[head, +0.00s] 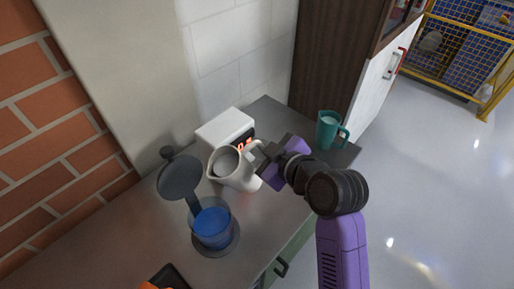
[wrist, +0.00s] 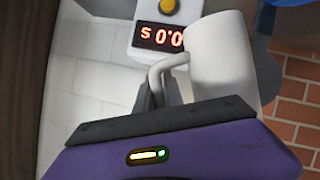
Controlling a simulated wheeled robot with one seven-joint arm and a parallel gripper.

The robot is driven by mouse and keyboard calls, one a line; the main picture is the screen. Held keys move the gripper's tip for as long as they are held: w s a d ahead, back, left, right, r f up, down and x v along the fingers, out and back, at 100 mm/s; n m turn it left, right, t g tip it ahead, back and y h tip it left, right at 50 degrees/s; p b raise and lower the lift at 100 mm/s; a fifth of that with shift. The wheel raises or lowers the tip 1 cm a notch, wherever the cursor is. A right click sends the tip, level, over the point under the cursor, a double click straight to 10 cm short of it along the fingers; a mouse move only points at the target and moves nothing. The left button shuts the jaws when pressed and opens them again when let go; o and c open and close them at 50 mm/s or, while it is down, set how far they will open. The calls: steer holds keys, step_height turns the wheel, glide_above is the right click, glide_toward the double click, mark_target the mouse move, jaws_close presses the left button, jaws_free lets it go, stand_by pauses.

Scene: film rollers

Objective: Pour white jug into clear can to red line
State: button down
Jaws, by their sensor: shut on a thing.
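The white jug (head: 232,169) is in my gripper (head: 262,160), which is shut on its handle. In the head view the jug is near upright with a slight tilt to the left, and its grey inside shows. In the wrist view the jug (wrist: 222,60) fills the upper right, with its handle (wrist: 165,68) between my fingers (wrist: 165,95). The clear can (head: 212,226) stands on a dark round base, in front of the jug, and holds blue liquid. A dark grey lid (head: 180,177) stands open beside it. I cannot make out a red line on the can.
A white box (head: 226,131) with a red digital display stands behind the jug; the wrist view shows its display (wrist: 160,37) and a yellow button. A teal jug (head: 327,130) stands near the counter's right end. A black tray with something orange (head: 165,280) lies at the front.

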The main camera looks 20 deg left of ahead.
steer(key=shift+w+r+n+t+h+p, duration=0.1)
steer(key=shift+r+n+t+h+p, duration=0.2)
steer(key=shift+r, duration=0.55)
steer(key=shift+r+n+t+h+p, duration=0.15)
steer(key=shift+r+n+t, duration=0.25)
steer(key=shift+r, duration=0.45)
steer(key=shift+s+r+n+t+h+p, duration=0.2)
steer(key=shift+r+n, duration=0.25)
steer(key=shift+r, duration=0.2)
steer(key=shift+s+r+n+t+h+p, duration=0.1)
steer(key=shift+r+n+t+p, duration=0.1)
steer(key=shift+r+n, duration=0.35)
stand_by(2.8)
steer(key=shift+s+a+f+b, duration=0.1)
steer(key=shift+f+b, duration=0.55)
steer(key=shift+b, duration=0.1)
stand_by(1.6)
